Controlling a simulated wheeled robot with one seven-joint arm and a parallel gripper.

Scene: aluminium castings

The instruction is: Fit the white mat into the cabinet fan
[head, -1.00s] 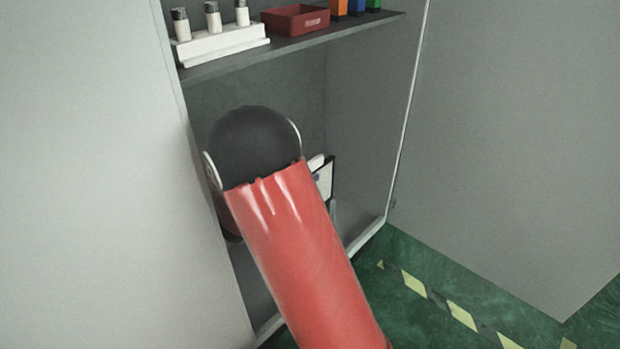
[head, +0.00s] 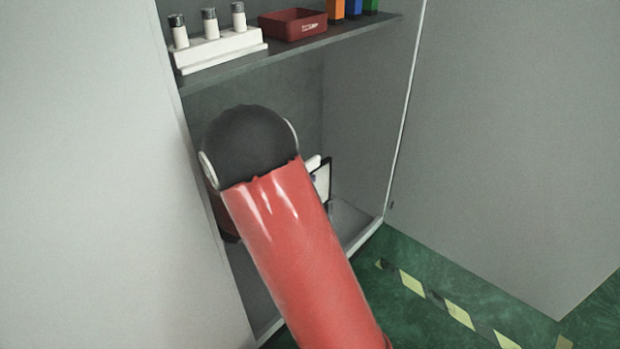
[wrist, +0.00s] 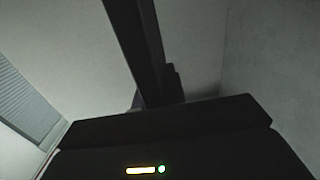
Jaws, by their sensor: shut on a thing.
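The white mat (head: 323,183) shows in the head view as a thin white panel with a dark edge, inside the lower cabinet bay. My red arm hides most of it. My gripper (wrist: 160,97) is shut on it; in the wrist view the gripper's dark body fills the bottom and a dark, narrow bar runs up from it, probably the mat's edge seen nearly end-on. The fingertips are too dark to make out. A blue-grey ribbed panel (wrist: 28,105) at the left of the wrist view may be part of the fan; I cannot tell.
The cabinet shelf (head: 300,47) above my arm carries a white rack (head: 218,48) with capped vials, a red bin (head: 293,25) and coloured boxes. Cabinet walls stand close on both sides. The green floor (head: 420,265) has a striped line.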

